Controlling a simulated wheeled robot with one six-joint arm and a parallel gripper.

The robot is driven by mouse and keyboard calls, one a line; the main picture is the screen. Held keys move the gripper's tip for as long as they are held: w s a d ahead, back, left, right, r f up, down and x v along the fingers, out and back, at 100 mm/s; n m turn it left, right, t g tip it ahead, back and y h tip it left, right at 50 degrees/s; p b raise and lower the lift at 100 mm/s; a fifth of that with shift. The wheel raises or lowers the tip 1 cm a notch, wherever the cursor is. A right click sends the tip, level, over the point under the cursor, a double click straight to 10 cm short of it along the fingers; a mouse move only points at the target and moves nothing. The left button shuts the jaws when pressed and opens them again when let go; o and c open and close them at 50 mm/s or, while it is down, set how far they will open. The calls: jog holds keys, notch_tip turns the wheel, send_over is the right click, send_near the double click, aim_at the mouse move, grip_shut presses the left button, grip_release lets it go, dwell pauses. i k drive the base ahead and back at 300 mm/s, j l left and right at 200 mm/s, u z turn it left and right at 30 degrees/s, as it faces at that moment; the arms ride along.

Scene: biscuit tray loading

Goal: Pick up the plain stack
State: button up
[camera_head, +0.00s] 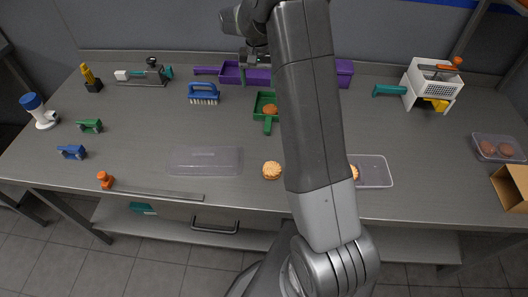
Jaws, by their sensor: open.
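A round golden-tan biscuit stack (272,170) with a scored-looking top stands on the bare bench left of my arm. A similar tan biscuit piece (354,173) shows at the left end of a clear tray (376,182), partly hidden by my arm. An orange-brown round item (270,109) sits in a green scoop (267,123). Which of these is the plain stack I cannot tell for sure. My gripper (257,78) is open at the back of the bench, in front of a purple tray (231,73), well away from the tan stack.
An empty clear tray or lid (205,161) lies left of the tan stack. A clear box (498,148) at the far right holds two brown rounds. A white crate (434,84), blue brush (203,94) and several tools stand around. The bench's left middle is mostly free.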

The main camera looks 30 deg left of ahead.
aim_at(272, 170)
jog(key=u, duration=1.35)
